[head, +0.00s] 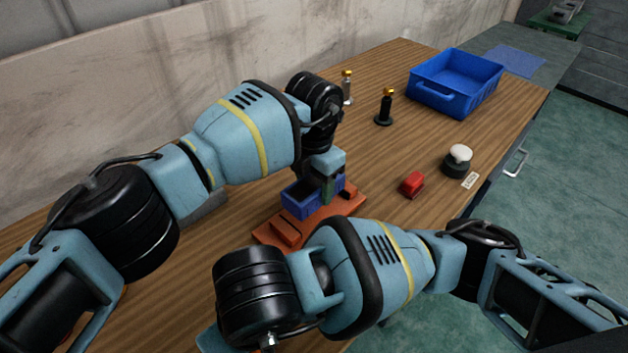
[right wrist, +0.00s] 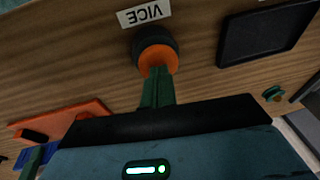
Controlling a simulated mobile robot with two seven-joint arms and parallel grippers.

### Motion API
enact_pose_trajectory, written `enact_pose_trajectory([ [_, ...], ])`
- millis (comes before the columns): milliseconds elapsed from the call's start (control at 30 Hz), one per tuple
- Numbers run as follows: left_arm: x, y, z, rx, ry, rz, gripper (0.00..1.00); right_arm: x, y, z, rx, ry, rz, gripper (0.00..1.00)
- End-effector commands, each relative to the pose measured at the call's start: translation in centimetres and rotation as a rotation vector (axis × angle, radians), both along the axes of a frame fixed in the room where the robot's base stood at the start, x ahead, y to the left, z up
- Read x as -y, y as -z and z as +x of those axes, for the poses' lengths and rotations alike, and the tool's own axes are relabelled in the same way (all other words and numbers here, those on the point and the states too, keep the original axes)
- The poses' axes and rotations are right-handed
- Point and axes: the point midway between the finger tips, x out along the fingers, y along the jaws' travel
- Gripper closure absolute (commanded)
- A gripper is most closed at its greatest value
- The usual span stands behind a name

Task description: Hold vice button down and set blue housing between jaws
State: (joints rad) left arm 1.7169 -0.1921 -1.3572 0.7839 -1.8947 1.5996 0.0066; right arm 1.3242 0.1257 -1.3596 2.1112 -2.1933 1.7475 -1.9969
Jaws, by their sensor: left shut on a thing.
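The blue housing (head: 298,204) is an open box over the orange vice (head: 276,234). My left gripper (head: 328,187) is shut on its wall from above. Whether the housing rests on the vice or hangs just above it, I cannot tell. In the right wrist view the vice (right wrist: 75,117) and a bit of the housing (right wrist: 42,154) show at lower left. The orange vice button (right wrist: 158,58) sits in a black collar beside a "VICE" label (right wrist: 144,13). My right gripper (right wrist: 157,88) has its green fingers together, tips at the button, seemingly touching it. My right arm hides the button in the head view.
A red block (head: 411,184) and a white-topped button (head: 459,157) with a label stand right of the vice. A black tray (right wrist: 266,32) lies near the vice button.

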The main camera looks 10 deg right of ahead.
Motion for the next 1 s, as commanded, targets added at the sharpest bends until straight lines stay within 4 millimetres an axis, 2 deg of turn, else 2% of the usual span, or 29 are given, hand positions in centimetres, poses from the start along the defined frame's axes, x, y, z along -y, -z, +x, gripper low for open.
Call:
enact_pose_trajectory([
  [1000,0.0,1.7,0.0,-0.001,0.000,-0.001,0.82,0.1,0.2,-0.1,-0.004,-0.001,-0.006,1.00],
])
